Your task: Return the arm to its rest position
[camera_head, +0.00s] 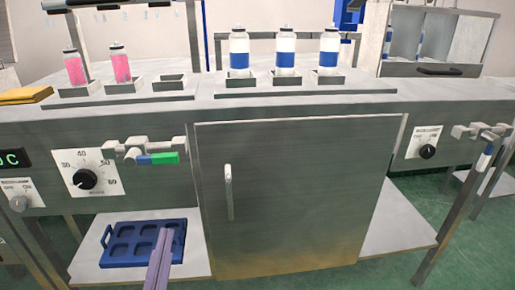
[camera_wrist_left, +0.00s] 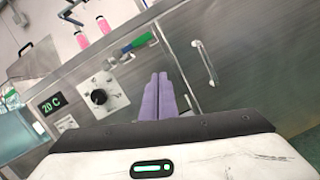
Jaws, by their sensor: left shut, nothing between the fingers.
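My left gripper (camera_head: 162,248) shows as two purple fingers at the bottom of the head view. They are pressed together with nothing between them, in front of the blue tray on the low shelf. In the left wrist view the shut purple fingers (camera_wrist_left: 163,78) point toward the steel cabinet front, between the dial and the door handle. My right gripper is in neither view.
A steel cabinet (camera_head: 300,190) with a door handle (camera_head: 229,190) stands ahead. Pink bottles (camera_head: 121,65) and white-blue bottles (camera_head: 286,50) stand in holders on its top. A blue tray (camera_head: 108,236) sits on the low shelf. A green-blue handled valve (camera_head: 160,158) sticks out from the front.

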